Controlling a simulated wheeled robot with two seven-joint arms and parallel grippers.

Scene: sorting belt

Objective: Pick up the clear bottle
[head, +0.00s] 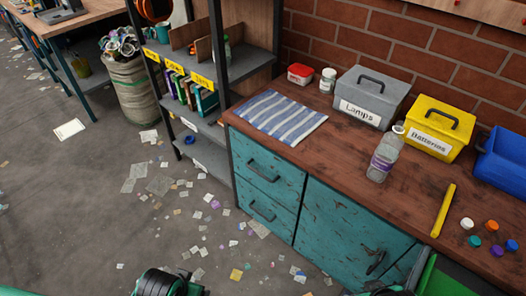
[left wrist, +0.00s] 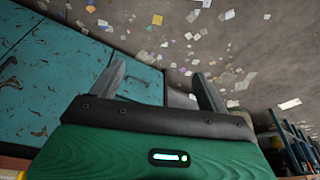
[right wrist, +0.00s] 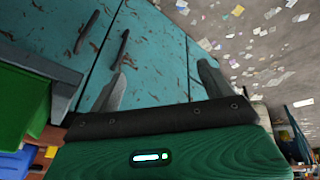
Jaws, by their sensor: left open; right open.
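The clear bottle (head: 384,154) stands upright on the brown wooden worktop (head: 330,160), in front of the grey and yellow boxes. It has a purple and white label and a pale top. My left gripper (left wrist: 158,74) is open and empty over the floor beside the teal cabinet. My right gripper (right wrist: 165,72) is open and empty in front of the teal cabinet doors. Both are well apart from the bottle, which shows in neither wrist view. In the head view only small parts of my arms show at the bottom edge.
A grey Lamps box (head: 371,96), a yellow Batteries box (head: 435,127) and a blue bin (head: 502,161) stand behind the bottle. A yellow bar (head: 444,210) and several coloured caps (head: 497,250) lie to its right. A striped cloth (head: 282,116) lies left.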

